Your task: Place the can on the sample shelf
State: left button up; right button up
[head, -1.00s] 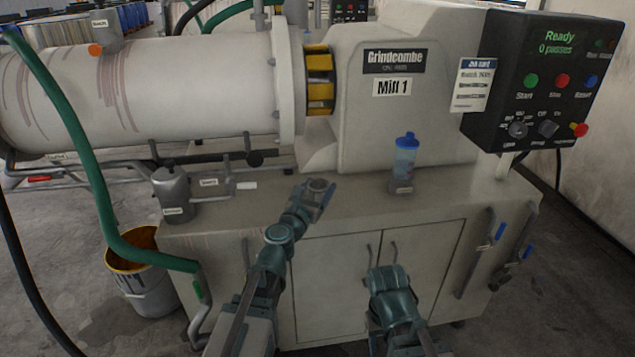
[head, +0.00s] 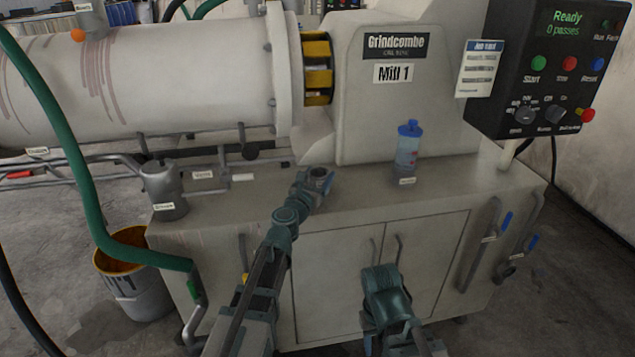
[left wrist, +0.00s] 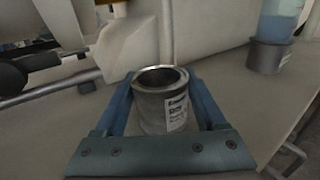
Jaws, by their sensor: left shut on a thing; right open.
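The can (left wrist: 163,105) is a small grey metal tin with a bright rim and a white label. It stands upright between the blue-grey fingers of my left gripper (left wrist: 166,112), which is shut on it. In the head view my left gripper (head: 317,180) and the can (head: 319,173) are over the mill's grey cabinet top, left of a blue bottle. I cannot tell there whether the can touches the top. My right arm shows at the lower middle, but its fingers do not show. I cannot make out a sample shelf.
A blue bottle (head: 407,150) stands in a grey holder (head: 405,181) on the cabinet top (head: 455,180). A grey lidded pot (head: 163,190) is at the left end. The mill housing (head: 440,110) rises behind. A green hose (head: 62,130) and a bucket (head: 140,290) are left.

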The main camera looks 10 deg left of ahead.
pick_arm(q)
jog(key=shift+r, duration=0.1)
jog(key=o, duration=0.9)
jog(key=shift+f, duration=0.2)
jog(key=o, duration=0.4)
jog(key=shift+r, duration=0.2)
